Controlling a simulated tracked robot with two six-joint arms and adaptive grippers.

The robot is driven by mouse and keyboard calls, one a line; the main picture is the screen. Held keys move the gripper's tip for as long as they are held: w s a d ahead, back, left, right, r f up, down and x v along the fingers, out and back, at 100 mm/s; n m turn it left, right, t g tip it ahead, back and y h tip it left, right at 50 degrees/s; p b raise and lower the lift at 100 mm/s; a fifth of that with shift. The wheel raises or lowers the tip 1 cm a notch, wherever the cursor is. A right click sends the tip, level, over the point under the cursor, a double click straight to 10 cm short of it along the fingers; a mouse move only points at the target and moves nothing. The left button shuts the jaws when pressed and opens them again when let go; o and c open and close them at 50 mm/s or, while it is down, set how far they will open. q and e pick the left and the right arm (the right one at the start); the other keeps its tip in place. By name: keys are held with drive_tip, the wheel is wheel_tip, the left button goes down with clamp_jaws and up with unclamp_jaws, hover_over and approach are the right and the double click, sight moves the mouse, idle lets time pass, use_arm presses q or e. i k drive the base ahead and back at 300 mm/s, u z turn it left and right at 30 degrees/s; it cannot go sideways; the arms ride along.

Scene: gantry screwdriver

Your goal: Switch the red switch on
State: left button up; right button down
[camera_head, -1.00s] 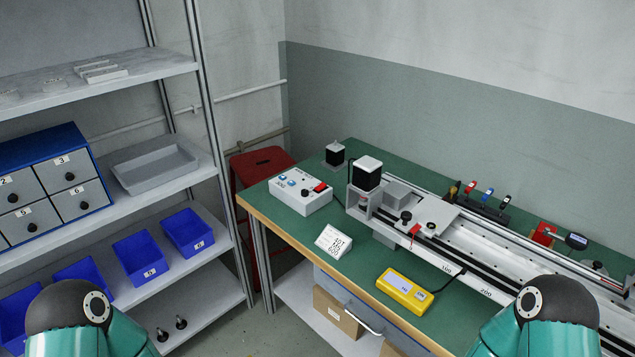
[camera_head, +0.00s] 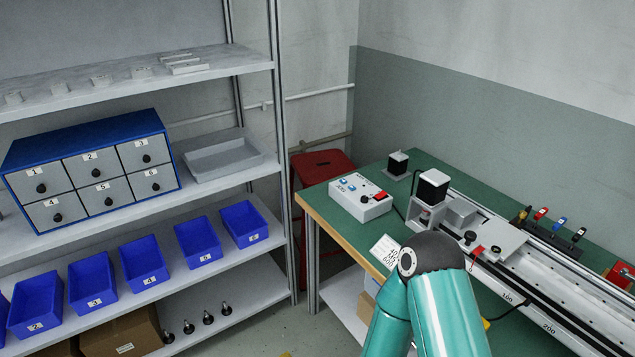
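The red switch (camera_head: 381,196) is on the top right part of a white control box (camera_head: 359,208). The box also has a black knob and small blue parts on top. It stands near the left end of the green workbench (camera_head: 408,172). I cannot tell the switch's position at this size. One of my teal arms is in the lower middle, in front of the bench, with its dark joint below and right of the box. Neither of my grippers shows.
A white number card (camera_head: 384,248) lies at the front edge. Shelves with blue bins (camera_head: 144,262) and a drawer cabinet (camera_head: 90,172) fill the left. A red stool (camera_head: 322,166) stands behind.

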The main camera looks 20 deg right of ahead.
sight(381, 194)
drive_tip(key=u, duration=0.9)
drive_tip(key=k, duration=1.3)
drive_tip(key=z, duration=0.55)
drive_tip(key=i, duration=1.4)
drive_tip(key=z, duration=0.7)
